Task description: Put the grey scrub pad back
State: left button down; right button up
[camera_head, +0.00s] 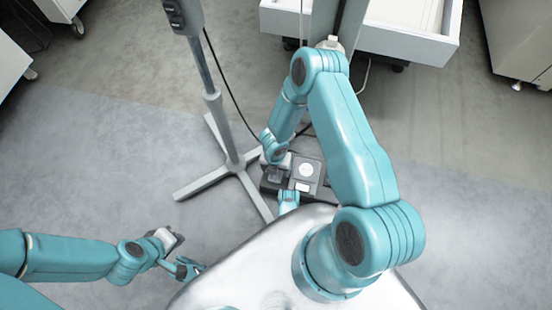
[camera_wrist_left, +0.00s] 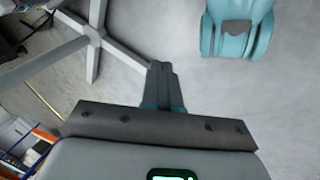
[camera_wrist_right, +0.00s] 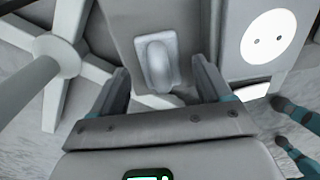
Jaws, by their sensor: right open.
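I cannot pick out a grey scrub pad for certain in any view. My right gripper (camera_head: 275,172) is open at the grey-and-black unit (camera_head: 323,188) on the floor. In the right wrist view its fingers (camera_wrist_right: 162,82) stand apart, either side of a pale grey rounded handle-like piece (camera_wrist_right: 157,62) on a grey panel (camera_wrist_right: 130,18). I cannot tell whether they touch it. My left gripper (camera_head: 187,268) is low at the left, away from the unit. In the left wrist view its fingers (camera_wrist_left: 163,88) are together with nothing visible between them.
A grey stand (camera_head: 213,103) with a cross-shaped foot (camera_head: 200,182) is left of the unit. A white disc with two dots (camera_wrist_right: 268,37) is right of the handle-like piece. A white drawer cabinet (camera_head: 405,42) stands at the back. Grey floor at the left is open.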

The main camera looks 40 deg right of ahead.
pick_arm(q)
jog(key=shift+g, duration=0.6)
jog(key=s+r+p, duration=0.2)
jog(key=r+p, duration=0.1)
jog(key=s+r+p, duration=0.1)
jog(key=shift+d+r, duration=0.35)
jog(key=shift+r, duration=0.05)
pick_arm(e)
notch_tip(320, 180, up, 11)
jog(key=shift+w+a+r, duration=0.1)
